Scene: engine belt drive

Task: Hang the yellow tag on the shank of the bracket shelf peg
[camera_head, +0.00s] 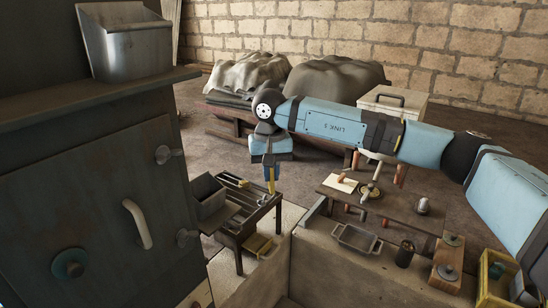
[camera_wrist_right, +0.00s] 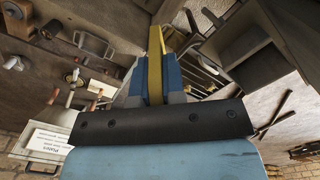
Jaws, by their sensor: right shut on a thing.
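My right gripper (camera_head: 270,165) hangs fingers-down above the small dark bench, its arm coming in from the right. It is shut on the yellow tag (camera_head: 271,182), which sticks out below the fingertips. In the right wrist view the tag (camera_wrist_right: 155,48) stands edge-on between the blue fingers (camera_wrist_right: 157,82). I cannot tell which peg is the bracket shelf peg. My left gripper is not in view.
The dark cabinet (camera_head: 95,200) fills the left, with a pale handle (camera_head: 139,223) and a teal disc (camera_head: 70,263). A small dark bench (camera_head: 232,235) with tools and a grey bin (camera_head: 207,196) stands beside it. A brown worktable (camera_head: 400,212) with parts stands at right.

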